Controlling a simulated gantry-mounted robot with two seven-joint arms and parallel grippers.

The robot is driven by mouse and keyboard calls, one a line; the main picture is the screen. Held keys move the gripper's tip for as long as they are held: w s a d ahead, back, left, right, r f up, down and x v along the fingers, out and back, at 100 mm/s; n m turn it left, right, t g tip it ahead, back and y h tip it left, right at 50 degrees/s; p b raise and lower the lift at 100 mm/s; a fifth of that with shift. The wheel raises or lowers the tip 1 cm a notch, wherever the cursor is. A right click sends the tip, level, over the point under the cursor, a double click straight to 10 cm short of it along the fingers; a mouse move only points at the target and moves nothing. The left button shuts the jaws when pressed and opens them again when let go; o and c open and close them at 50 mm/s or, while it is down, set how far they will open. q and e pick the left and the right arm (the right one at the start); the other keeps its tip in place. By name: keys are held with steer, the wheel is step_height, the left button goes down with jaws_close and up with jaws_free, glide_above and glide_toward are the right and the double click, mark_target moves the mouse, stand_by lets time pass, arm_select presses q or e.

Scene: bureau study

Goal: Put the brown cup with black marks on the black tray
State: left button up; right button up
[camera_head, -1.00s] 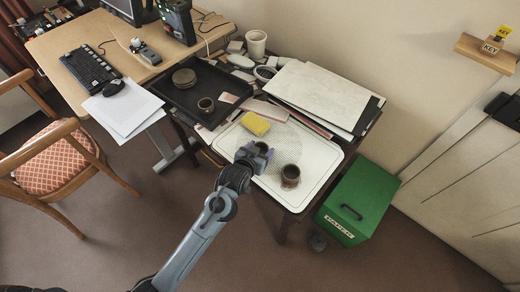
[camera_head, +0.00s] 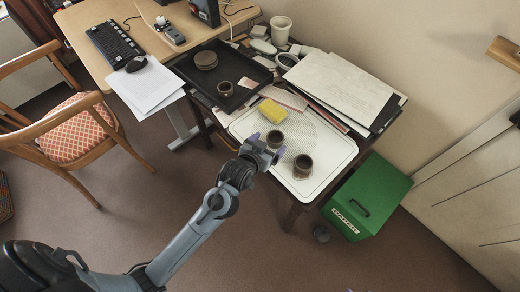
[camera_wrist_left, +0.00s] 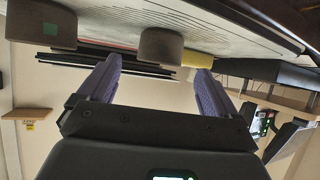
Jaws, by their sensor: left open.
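Two brown cups stand upright on the white tray (camera_head: 322,142): one (camera_head: 277,137) near my left gripper, the other (camera_head: 303,167) further right. My left gripper (camera_head: 266,147) is open and empty, at the near-left side of the first cup. In the left wrist view, which is upside down, a brown cup (camera_wrist_left: 160,43) shows beyond and between the open fingers (camera_wrist_left: 158,68); another (camera_wrist_left: 50,25) bears a green square. I cannot make out black marks on either. The black tray (camera_head: 190,73) lies further back left. My right gripper is not in view.
On the black tray are a small dark cup (camera_head: 225,89) and a round dark stack (camera_head: 205,60); its front-left part is bare. A yellow sponge (camera_head: 269,112) lies behind the near cup. Papers (camera_head: 340,88), a white cup (camera_head: 281,29) and a green box (camera_head: 366,197) are nearby.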

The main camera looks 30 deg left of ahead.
arm_select(q)
steer(key=v, duration=0.5)
steer(key=shift+s+r+p, duration=0.1)
steer(key=shift+p, duration=0.3)
steer(key=s+f+m+g+h, duration=0.1)
steer(key=s+f+g, duration=0.2)
steer(key=s, duration=0.8)
steer(key=shift+s+f+g, duration=0.15)
steer(key=shift+f+g, duration=0.15)
steer(key=shift+g, duration=0.5)
steer(key=s+a+m+g, duration=0.1)
steer(key=s+g, duration=0.3)
steer(key=s, duration=0.5)
steer(key=shift+s+a+f+y, duration=0.25)
steer(key=shift+s+f+y, duration=0.05)
steer(key=shift+s+f, duration=0.15)
steer(key=shift+w, duration=0.1)
steer(key=shift+d, duration=0.1)
